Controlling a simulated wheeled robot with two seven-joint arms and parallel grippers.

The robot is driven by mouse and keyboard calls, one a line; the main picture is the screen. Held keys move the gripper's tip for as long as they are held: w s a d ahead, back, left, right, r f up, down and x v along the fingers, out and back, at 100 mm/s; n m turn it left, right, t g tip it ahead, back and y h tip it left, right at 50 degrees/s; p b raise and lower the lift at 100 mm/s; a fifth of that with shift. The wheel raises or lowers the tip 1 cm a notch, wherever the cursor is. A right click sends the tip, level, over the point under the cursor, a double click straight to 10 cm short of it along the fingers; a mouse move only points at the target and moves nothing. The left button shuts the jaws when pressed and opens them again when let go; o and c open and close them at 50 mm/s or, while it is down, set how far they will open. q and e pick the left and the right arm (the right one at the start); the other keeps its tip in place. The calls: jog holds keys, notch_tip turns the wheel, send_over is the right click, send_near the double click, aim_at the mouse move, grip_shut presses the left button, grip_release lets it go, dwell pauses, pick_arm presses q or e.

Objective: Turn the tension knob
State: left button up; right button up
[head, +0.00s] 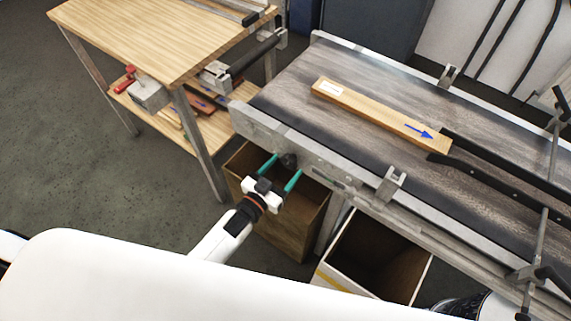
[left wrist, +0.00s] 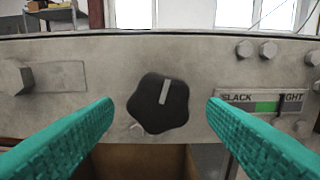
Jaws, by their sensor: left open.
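The tension knob (left wrist: 160,108) is a black lobed knob with a pale pointer line on the conveyor's metal side plate (left wrist: 75,75). Its pointer is nearly upright, leaning slightly right. The knob also shows in the head view (head: 288,160). To its right in the left wrist view is a gauge (left wrist: 262,103) marked SLACK and TIGHT, with a green middle band and a dark marker toward the TIGHT end. My left gripper (head: 281,172) is open, its green fingers on either side of the knob and apart from it. My right gripper is not in view.
A wooden board (head: 370,110) with a blue arrow lies on the conveyor belt (head: 300,100), by black guide rails. Open boxes (head: 250,200) stand below the conveyor. A wooden workbench (head: 150,40) is at the left. Bolt heads (left wrist: 15,78) protrude from the side plate.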

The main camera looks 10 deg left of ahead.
pick_arm(q)
jog(key=shift+w+d, duration=0.3)
jog(key=shift+w, duration=0.4)
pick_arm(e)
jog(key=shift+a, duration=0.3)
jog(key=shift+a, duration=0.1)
pick_arm(q)
jog(key=c, duration=1)
jog(key=shift+m, duration=0.4)
